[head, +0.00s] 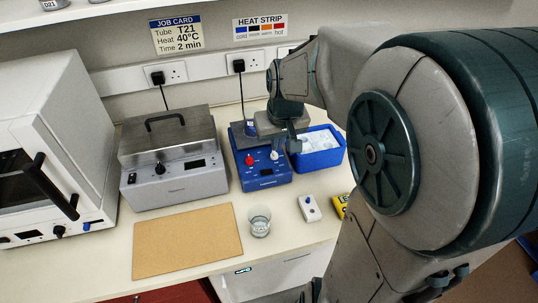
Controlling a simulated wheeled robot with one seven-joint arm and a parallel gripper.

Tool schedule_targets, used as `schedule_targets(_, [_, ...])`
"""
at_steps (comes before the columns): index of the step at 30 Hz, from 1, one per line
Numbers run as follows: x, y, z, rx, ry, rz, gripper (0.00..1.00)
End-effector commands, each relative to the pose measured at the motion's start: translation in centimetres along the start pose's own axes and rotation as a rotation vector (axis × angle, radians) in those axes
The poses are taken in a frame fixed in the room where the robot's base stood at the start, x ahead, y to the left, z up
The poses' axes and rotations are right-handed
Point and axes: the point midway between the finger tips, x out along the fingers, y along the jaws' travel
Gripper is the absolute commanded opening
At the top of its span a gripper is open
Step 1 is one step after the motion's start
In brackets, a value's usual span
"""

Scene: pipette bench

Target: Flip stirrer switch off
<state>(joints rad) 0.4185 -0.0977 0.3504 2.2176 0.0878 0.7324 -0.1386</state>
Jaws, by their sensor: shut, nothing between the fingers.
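The stirrer (266,179) is a blue box with a grey top plate, a red knob (249,160), a pale knob or switch (274,155) and a small dark display on its front. A small vessel with blue in it (250,128) stands at the back of its top. My gripper (279,148) is shut and empty, pointing down over the right part of the stirrer, close to the pale control. I cannot tell whether it touches it. My gripper and wrist hide part of the top plate. The picture is too small to show the switch's position.
A blue tub of ice (320,160) stands right of the stirrer, a grey lidded bath (170,180) to its left. A glass beaker (259,222), a small white device (312,208) and a brown board (187,240) lie in front. A white oven (60,130) fills the left.

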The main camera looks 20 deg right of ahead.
Motion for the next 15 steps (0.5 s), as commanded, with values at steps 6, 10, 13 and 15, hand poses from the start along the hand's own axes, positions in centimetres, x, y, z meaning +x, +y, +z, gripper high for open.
schedule_targets(6, [-3.5,-1.3,6.2,-0.009,0.025,0.044,0.00])
schedule_targets(10, [-4.8,-1.5,9.7,-0.004,0.039,0.041,0.00])
schedule_targets(13, [-5.3,-1.6,11.7,0.003,0.046,0.028,0.00])
schedule_targets(15, [-5.5,-1.6,12.7,0.005,0.049,0.021,0.00])
